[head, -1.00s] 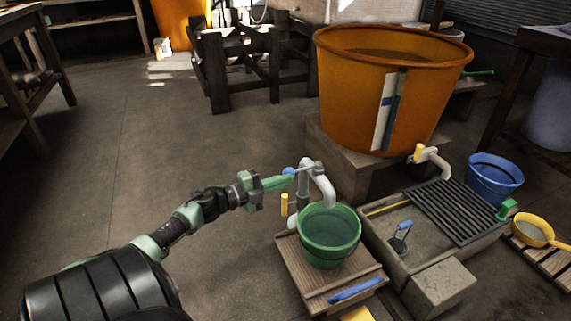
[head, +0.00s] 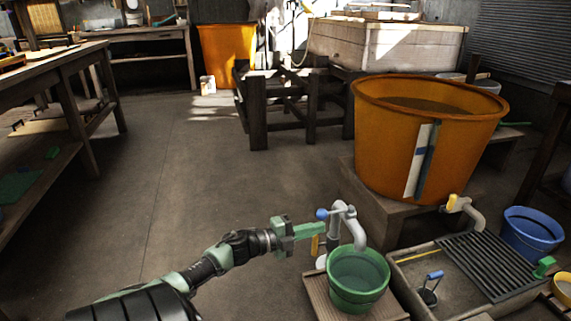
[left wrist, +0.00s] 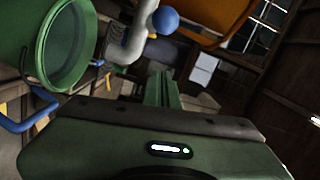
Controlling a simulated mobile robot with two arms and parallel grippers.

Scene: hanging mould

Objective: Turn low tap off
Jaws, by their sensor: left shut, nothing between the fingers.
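A grey tap (head: 347,226) with a curved spout stands over a green bucket (head: 357,285). Its lever ends in a blue ball knob (head: 322,214). I cannot make out a stream under the spout. My left gripper (head: 318,227) is shut and empty, its tips just below and beside the blue knob; I cannot tell whether they touch. In the left wrist view the blue knob (left wrist: 166,20) shows beyond the shut green fingers (left wrist: 162,90), with the tap's grey pipe (left wrist: 130,40) to its left. My right gripper is out of view.
A second tap (head: 465,209) with a yellow handle comes from the orange tub (head: 460,140). The bucket stands on a low wooden stand (head: 318,292). A stone trough (head: 410,268) with a black grate and a blue bucket (head: 530,235) lie right. The floor at left is clear.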

